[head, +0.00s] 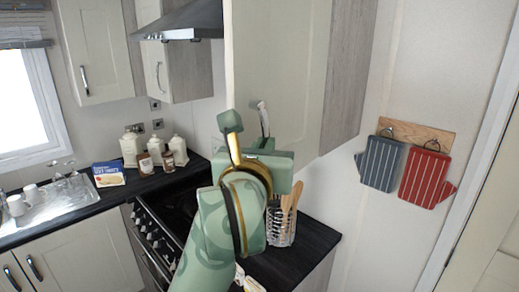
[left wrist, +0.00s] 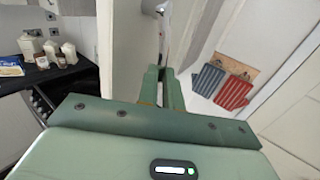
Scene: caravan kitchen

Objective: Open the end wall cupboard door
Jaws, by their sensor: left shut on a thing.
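The end wall cupboard door (head: 283,65) is a cream panel at the top middle of the head view. It looks closed against the grey wood-grain cupboard side (head: 347,75). Its metal bar handle (head: 263,117) is near the lower left of the panel. My left gripper (head: 266,146) is at the lower part of this handle, shut on it. In the left wrist view the two green fingers (left wrist: 164,84) point at the door (left wrist: 127,45), and the handle's lower end is hidden between them. My right gripper is not in view.
Below are the black hob (head: 165,215) and a dark worktop (head: 308,245) with a wire utensil holder (head: 281,228). Blue (head: 380,163) and red (head: 427,178) oven mitts hang on the wall to the right. A cooker hood (head: 185,22) is to the left.

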